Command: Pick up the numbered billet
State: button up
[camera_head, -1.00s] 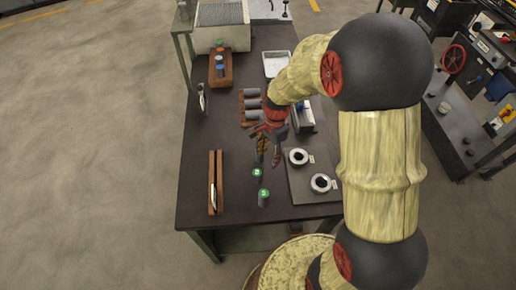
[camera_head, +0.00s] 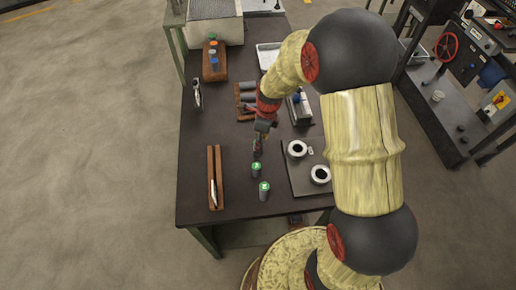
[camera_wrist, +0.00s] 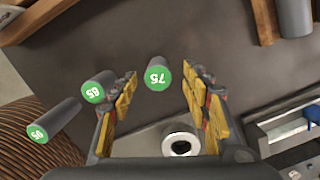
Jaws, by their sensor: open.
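Several dark grey cylindrical billets have green numbered ends. In the wrist view, the billet marked 75 (camera_wrist: 157,75) lies between and a little beyond my fingertips, with no visible contact. The billet marked 85 (camera_wrist: 95,90) is just left of the left finger. The billet marked 95 (camera_wrist: 38,134) is farther left. In the head view, two green-topped billets stand on the dark table, one nearer my gripper (camera_head: 256,169) and one nearer the front edge (camera_head: 264,188). My gripper (camera_wrist: 160,85) is open and empty, with yellow pads; in the head view it is above the table, beyond these billets.
A wooden rail holder (camera_head: 218,180) stands left of the billets. A wooden rack with grey cylinders (camera_head: 240,100) is behind my gripper.

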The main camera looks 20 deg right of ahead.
jog(key=f, duration=0.2)
jog(key=f+b, duration=0.1)
jog(key=f, duration=0.1)
jog(key=shift+w+a+f, duration=0.1)
jog(key=shift+w+a, duration=0.05)
jog(key=shift+a, duration=0.15)
jog(key=shift+c, duration=1.1)
grip_shut()
